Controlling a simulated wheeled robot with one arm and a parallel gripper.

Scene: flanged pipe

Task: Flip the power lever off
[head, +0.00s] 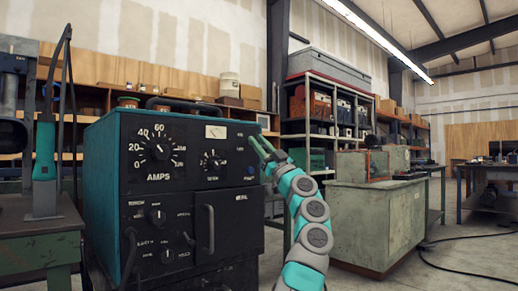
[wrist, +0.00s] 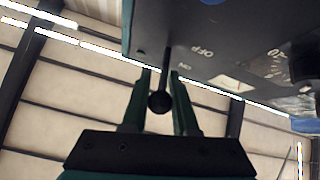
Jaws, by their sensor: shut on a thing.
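The power lever (wrist: 160,101) is a dark stick with a ball knob, in the middle of the wrist view, standing out from the black front panel (wrist: 225,30) beside OFF and ON labels. My gripper (wrist: 160,75) is shut on it, with one finger on each side of the stick. In the head view my gripper (head: 261,144) is at the upper right of the front of the teal and black power unit (head: 100,165). The lever is too small or hidden there. I cannot tell clearly which label the lever points to.
The panel carries an AMPS dial (head: 157,151), smaller knobs and a door handle (head: 208,229). A green bench (head: 38,225) with a tool stands at the left. A green cabinet (head: 375,225) stands at the right behind my arm. Open floor lies farther right.

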